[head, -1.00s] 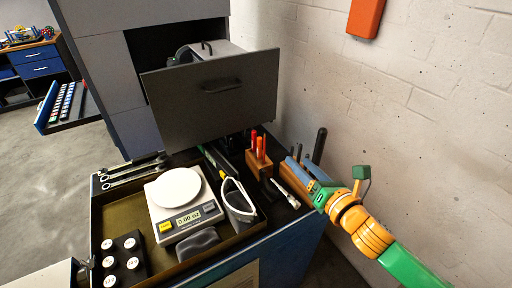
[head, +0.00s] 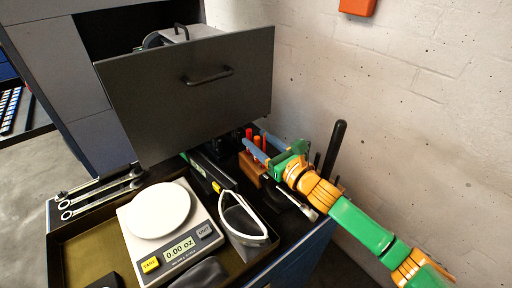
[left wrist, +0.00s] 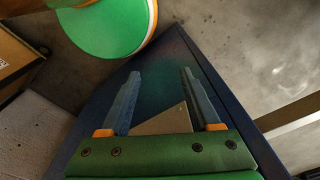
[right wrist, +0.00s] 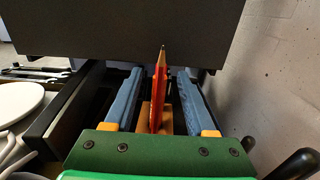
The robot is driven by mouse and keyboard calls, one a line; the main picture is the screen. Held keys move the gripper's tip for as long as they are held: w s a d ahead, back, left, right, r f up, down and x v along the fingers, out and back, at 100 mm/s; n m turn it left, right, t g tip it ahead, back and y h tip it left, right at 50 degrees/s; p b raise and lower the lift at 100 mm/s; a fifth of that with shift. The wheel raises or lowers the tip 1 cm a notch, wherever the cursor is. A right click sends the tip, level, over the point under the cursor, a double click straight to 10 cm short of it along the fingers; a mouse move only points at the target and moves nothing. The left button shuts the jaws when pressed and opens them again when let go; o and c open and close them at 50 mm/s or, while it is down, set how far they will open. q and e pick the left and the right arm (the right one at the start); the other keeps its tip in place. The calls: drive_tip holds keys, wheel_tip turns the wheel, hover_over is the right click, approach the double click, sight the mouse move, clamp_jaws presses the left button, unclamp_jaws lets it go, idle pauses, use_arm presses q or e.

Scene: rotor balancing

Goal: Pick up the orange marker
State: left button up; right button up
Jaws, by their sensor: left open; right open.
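The orange marker (head: 257,141) stands upright in a wooden holder (head: 249,168), close beside a red one (head: 249,132). My right gripper (head: 262,146) is open at the holder, its blue-grey fingers close to the markers. In the right wrist view a red-orange pointed stick (right wrist: 160,82) stands upright between the open fingers (right wrist: 160,74), with the wooden holder (right wrist: 145,118) below. I cannot tell whether either finger touches it. My left gripper (left wrist: 160,72) is open and empty in the left wrist view, and out of the head view.
The large dark drawer (head: 195,95) juts out just behind and above the holder. A black handle (head: 334,150) stands to the right, near the white wall.

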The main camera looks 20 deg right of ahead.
drive_tip(key=shift+w+a, duration=0.25)
drive_tip(key=shift+w, duration=0.3)
drive_tip(key=shift+s, duration=0.1)
drive_tip(key=shift+c, duration=0.7)
clamp_jaws()
wheel_tip(320, 180, up, 10)
drive_tip(key=c, duration=0.5)
unclamp_jaws()
clamp_jaws()
